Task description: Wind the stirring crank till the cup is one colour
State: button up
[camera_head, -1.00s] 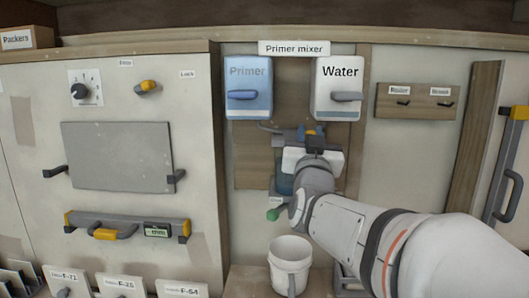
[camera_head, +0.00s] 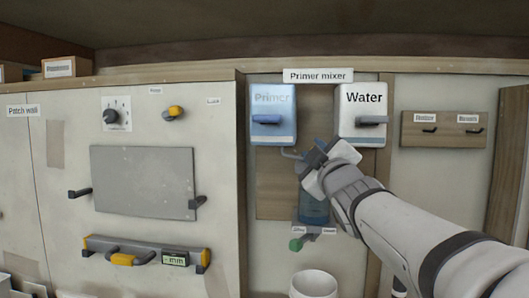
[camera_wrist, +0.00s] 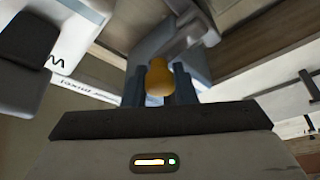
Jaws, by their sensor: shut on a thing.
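My gripper (camera_head: 310,150) is in front of the mixer's wooden back board, just below and between the Primer and Water boxes. In the wrist view its fingers (camera_wrist: 160,88) are closed around a yellow-orange knob (camera_wrist: 158,76), the crank's grip. A thin grey crank part (camera_head: 291,153) shows left of my gripper in the head view; the rest of the crank is hidden. The blue mixing cup (camera_head: 313,208) hangs below my gripper. Its visible part looks blue, but its upper part is covered and I cannot tell whether the colour is even.
The Primer box (camera_head: 273,105) and Water box (camera_head: 362,100) sit close above, each with a lever. A green-knobbed tap (camera_head: 296,244) is under the cup, above a white bucket (camera_head: 313,285). A hook board (camera_head: 443,112) is to the right.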

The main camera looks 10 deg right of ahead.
jog(key=n+p, duration=0.1)
jog(key=a+n+g+y+p, duration=0.1)
jog(key=n, duration=0.1)
jog(key=shift+w+a, duration=0.1)
jog(key=shift+w, duration=0.05)
jog(key=shift+f+n+g+h+p, duration=1.45)
jog(key=shift+n+p, duration=1)
jog(key=shift+n, duration=1.3)
jog(key=shift+f+n+g+h+p, duration=1)
jog(key=shift+f+n+p, duration=1.15)
jog(key=shift+n, duration=1.55)
jog(key=shift+f+n+g+h+p, duration=1.25)
jog(key=shift+n+p, duration=1.55)
jog(key=shift+n, duration=0.95)
jog(key=o, duration=1)
